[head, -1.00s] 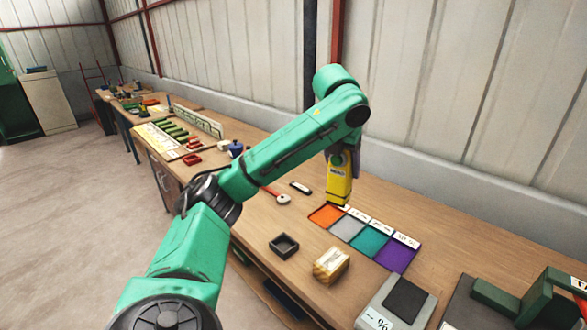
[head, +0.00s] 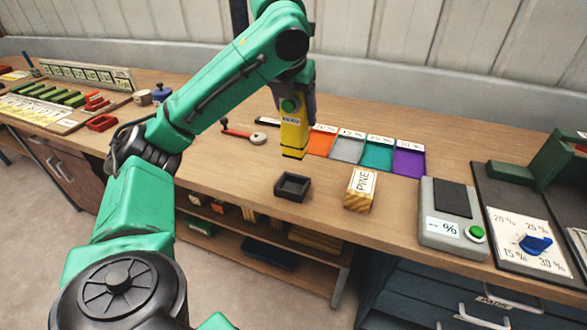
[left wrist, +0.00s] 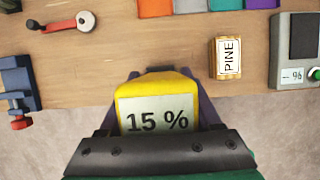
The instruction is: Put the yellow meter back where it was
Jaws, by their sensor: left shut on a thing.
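The yellow meter (head: 292,137) is upright in my left gripper (head: 296,100), in front of the orange tray's left end. In the left wrist view the meter (left wrist: 158,90) fills the space between the fingers of my left gripper (left wrist: 160,112), and its display reads 15 %. I cannot tell how far its lower end is above the bench. A small square black holder (head: 292,187) stands empty on the bench (head: 235,175), nearer the front edge than the meter. My right gripper is not in view.
A block marked PINE (head: 360,188) stands right of the black holder. Orange (head: 321,143), grey, teal and purple trays lie behind. A grey % box (head: 447,222) and a dial board (head: 528,242) stand at right. A red-handled tool (head: 243,134) lies left of the meter.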

